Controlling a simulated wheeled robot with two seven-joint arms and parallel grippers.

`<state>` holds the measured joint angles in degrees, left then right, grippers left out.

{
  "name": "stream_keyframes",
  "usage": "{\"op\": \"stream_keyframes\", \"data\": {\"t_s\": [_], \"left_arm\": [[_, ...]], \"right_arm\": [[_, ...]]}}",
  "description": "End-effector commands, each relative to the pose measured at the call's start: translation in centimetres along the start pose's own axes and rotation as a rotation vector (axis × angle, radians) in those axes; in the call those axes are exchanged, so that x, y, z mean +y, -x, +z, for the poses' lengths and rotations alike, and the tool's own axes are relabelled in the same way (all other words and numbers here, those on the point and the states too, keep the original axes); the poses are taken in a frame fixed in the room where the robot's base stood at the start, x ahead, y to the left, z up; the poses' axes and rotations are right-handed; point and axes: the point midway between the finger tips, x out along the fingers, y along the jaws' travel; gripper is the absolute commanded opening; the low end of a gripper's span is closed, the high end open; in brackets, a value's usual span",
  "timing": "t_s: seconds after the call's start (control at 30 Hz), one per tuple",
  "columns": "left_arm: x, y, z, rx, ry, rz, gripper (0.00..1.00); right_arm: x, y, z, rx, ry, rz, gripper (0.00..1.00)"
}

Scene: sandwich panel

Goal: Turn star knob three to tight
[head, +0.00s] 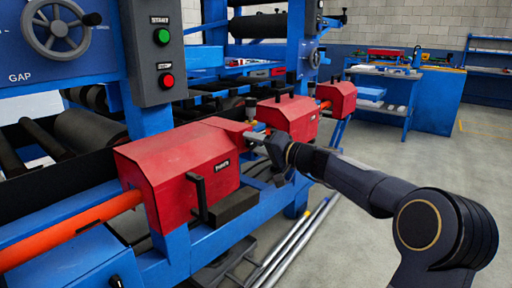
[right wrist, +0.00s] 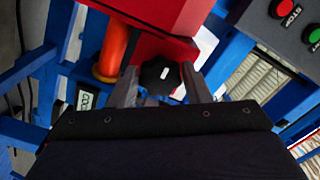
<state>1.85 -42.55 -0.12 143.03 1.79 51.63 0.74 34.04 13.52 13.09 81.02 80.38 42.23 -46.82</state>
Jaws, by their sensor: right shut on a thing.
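A black star knob with a small white mark (right wrist: 160,76) sits between the two fingers of my right gripper (right wrist: 160,88) in the right wrist view. The fingers are shut on it from both sides. In the head view my right gripper (head: 262,143) reaches in from the right to the end of the nearest red housing (head: 190,165); the knob there is largely hidden by the gripper. I cannot read a number or a tight mark on the knob. My left gripper does not show.
An orange bar (head: 75,230) runs into the red housing; it also shows beside the knob in the right wrist view (right wrist: 112,50). More red housings (head: 290,117) stand farther along the blue frame. A control box (head: 157,50) with green and red buttons is above. Open floor lies right.

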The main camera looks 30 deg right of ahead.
Motion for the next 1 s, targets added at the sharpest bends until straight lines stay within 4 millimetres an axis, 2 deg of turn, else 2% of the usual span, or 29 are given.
{"op": "stream_keyframes", "data": {"t_s": [0.47,1.0], "left_arm": [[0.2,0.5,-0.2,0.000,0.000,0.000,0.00],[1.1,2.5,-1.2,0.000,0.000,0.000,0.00]], "right_arm": [[-0.2,0.0,-0.1,0.000,-0.453,0.001,0.20],[-0.3,0.0,-0.2,0.000,-0.969,0.002,0.20]]}}
